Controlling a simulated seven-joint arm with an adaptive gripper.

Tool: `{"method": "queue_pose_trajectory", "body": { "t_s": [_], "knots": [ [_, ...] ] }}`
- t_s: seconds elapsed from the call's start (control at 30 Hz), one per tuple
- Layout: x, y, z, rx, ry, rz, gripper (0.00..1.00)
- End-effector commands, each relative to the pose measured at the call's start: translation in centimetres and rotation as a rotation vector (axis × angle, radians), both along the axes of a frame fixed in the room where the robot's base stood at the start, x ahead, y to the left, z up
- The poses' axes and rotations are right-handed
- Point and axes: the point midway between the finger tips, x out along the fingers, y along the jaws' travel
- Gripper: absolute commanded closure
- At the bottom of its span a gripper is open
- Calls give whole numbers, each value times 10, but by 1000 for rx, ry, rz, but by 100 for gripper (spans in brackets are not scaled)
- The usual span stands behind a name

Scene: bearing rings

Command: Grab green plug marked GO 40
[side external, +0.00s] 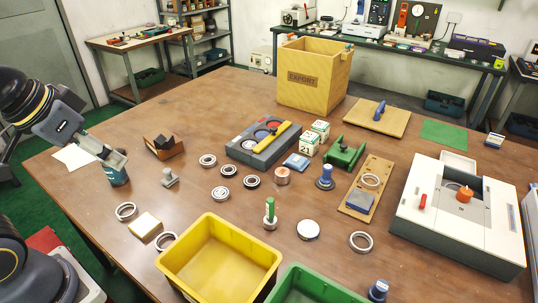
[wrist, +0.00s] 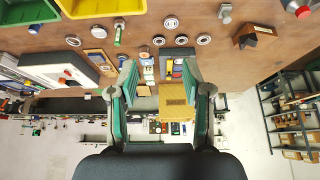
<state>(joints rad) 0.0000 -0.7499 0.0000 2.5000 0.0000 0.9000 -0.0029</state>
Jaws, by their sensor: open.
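A green plug-like piece (side external: 270,208) stands upright on the table behind the yellow bin, a pale metal part around its lower end. It also shows in the wrist view (wrist: 118,30), above and left of my fingers. Any GO 40 marking is too small to read. My gripper (side external: 117,168) is at the left of the table in the side view, well apart from the green piece. In the wrist view, my gripper (wrist: 160,75) has its two teal-padded fingers spread wide with nothing held between them.
A yellow bin (side external: 218,240) and a green bin (side external: 312,285) stand at the front. Several bearing rings (side external: 221,194) lie around the middle. A dark tray (side external: 262,145), a green fixture (side external: 344,153) and a white machine (side external: 455,225) stand farther back and right.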

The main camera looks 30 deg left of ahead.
Motion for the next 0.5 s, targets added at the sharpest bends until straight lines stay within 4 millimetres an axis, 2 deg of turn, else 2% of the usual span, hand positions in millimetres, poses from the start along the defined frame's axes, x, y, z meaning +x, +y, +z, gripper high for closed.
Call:
{"method": "queue_pose_trajectory", "body": {
  "t_s": [0.07,0.17,0.23,0.33,0.43,0.5],
  "knots": [
    [2,0,1,-18,-10,34,51],
    [23,14,17,-11,-131,143,51],
    [51,35,44,36,-293,215,51],
    [100,53,83,93,-503,229,51],
    [149,44,108,109,-652,125,51],
    [180,23,111,92,-698,0,51]
  ]
}}
